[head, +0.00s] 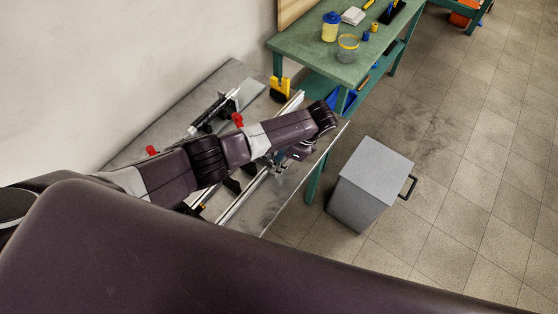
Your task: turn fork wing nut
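My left arm reaches in from the left, over the grey metal bench (258,206). My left gripper (277,165) is small and partly hidden below the wrist, low beside the metal rail (243,198). I cannot tell whether its fingers are open or shut, or whether they touch anything. The fork and its wing nut cannot be made out; the arm covers part of the rail. A black and silver clamp-like fixture (213,110) lies on the bench behind the arm. My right gripper is not in view.
Red knobs (237,119) and a yellow-black part (281,88) sit close to the arm. A grey box (371,180) stands right of the bench; tiled floor beyond is clear.

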